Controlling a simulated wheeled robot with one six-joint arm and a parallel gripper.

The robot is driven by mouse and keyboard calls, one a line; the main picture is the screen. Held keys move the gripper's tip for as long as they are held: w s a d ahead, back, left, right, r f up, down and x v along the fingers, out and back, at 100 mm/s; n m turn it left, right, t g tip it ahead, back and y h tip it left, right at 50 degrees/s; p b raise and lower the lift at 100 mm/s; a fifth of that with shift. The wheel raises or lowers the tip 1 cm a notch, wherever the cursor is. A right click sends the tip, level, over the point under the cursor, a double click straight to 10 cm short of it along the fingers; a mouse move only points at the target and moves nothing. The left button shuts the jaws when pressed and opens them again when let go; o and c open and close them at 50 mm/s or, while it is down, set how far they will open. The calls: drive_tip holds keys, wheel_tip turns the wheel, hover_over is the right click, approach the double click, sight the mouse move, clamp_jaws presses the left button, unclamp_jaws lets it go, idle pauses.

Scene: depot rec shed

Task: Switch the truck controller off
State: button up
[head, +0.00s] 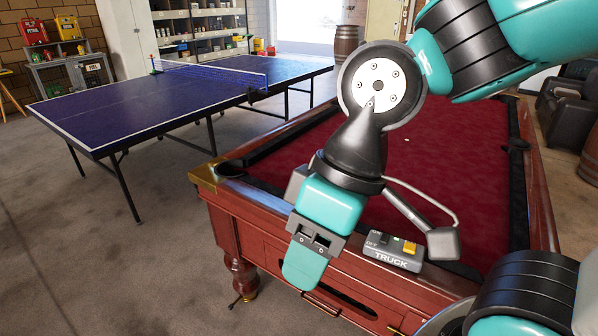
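The truck controller (393,257) is a small grey box lettered TRUCK on its front face. It sits on the near wooden rail of the red pool table (285,197). OFF is lettered at the left of its top. A dark part lies in the middle of the top and a yellow part (410,247) toward the right. Any lettering at the right end is not readable. My gripper (302,274) points down in front of the rail, left of the controller and apart from it. Its teal fingers show nothing held; the gap between them cannot be made out.
My arm hangs over the pool table and hides part of its cloth. A blue table tennis table (150,108) stands behind at left. Shelves (205,30), a barrel (345,40) and a dark armchair (568,112) are farther off. The floor at left is clear.

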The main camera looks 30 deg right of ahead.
drive_tip(key=w+d+f+m+b, duration=0.2)
drive_tip(key=w+d+m, duration=0.2)
drive_tip(key=w, duration=0.3)
drive_tip(key=m+h+b, duration=0.4)
drive_tip(key=m, duration=1)
hover_over(386, 234)
wheel_tip(386, 234, down, 9)
wheel_tip(386, 234, down, 17)
drive_tip(key=shift+d+r+p, duration=0.1)
drive_tip(key=shift+r+p, duration=0.1)
drive_tip(key=shift+p, duration=0.4)
